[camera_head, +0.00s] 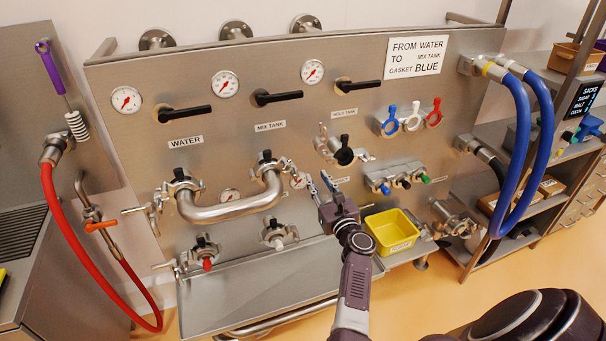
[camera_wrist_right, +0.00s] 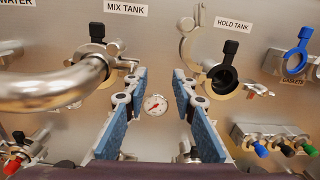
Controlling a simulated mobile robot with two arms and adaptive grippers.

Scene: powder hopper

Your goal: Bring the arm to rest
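My right gripper (camera_head: 325,188) is in front of the steel panel (camera_head: 300,130), just right of the bent steel pipe (camera_head: 235,207). In the right wrist view my right gripper (camera_wrist_right: 158,80) is open, its two blue-padded fingers apart with nothing between them. A small gauge (camera_wrist_right: 155,104) shows behind the gap. The bent pipe spans from the water port to the mix tank port; its right end (camera_wrist_right: 90,72) shows left of the fingers. The hold tank port (camera_wrist_right: 222,78) is open-mouthed, right of the fingers. My left gripper is not in view.
A yellow bin (camera_head: 392,231) stands close to the right of my right arm, by the steel tray (camera_head: 255,285). Blue hoses (camera_head: 545,130) hang at right and a red hose (camera_head: 60,225) at left. Orange floor is free at lower right.

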